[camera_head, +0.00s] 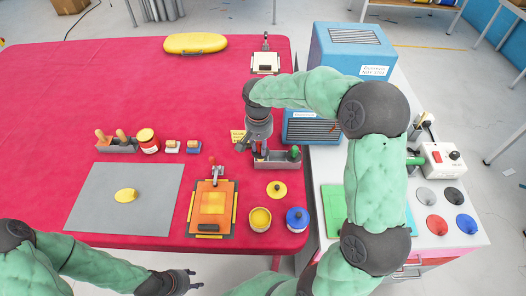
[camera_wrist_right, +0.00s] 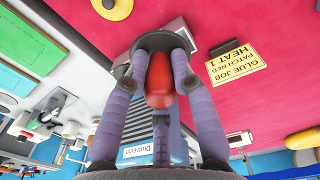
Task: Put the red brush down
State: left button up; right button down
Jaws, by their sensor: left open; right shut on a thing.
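My right gripper (camera_head: 254,147) is shut on the red brush (camera_wrist_right: 158,80), whose red handle stands between the fingers in the right wrist view. In the head view the gripper hides the brush. The gripper is at the left end of a grey holder (camera_head: 277,163) near the table's right edge. I cannot tell whether the brush touches the holder. A brush with a green handle (camera_head: 295,152) stands in the holder's right end. My left gripper (camera_head: 184,282) is open and empty, off the front edge of the table.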

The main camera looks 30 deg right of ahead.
jog(key=shift+w+d+f+b, duration=0.5)
jog(key=shift+w+f, duration=0.35)
jog(key=shift+f, duration=0.7)
jog(key=shift+w+d+f+b, duration=0.35)
jog(key=shift+w+d+f, duration=0.35)
jog(key=shift+f, duration=0.9)
jog(key=shift+w+d+f+b, duration=0.45)
jog(key=shift+w+f, duration=0.5)
jog(key=shift+f, duration=0.6)
jog(key=shift+f, duration=0.35)
jog(key=shift+f+b, duration=0.15)
jog(key=shift+b, duration=0.15)
jog(key=c, duration=1)
grip_release()
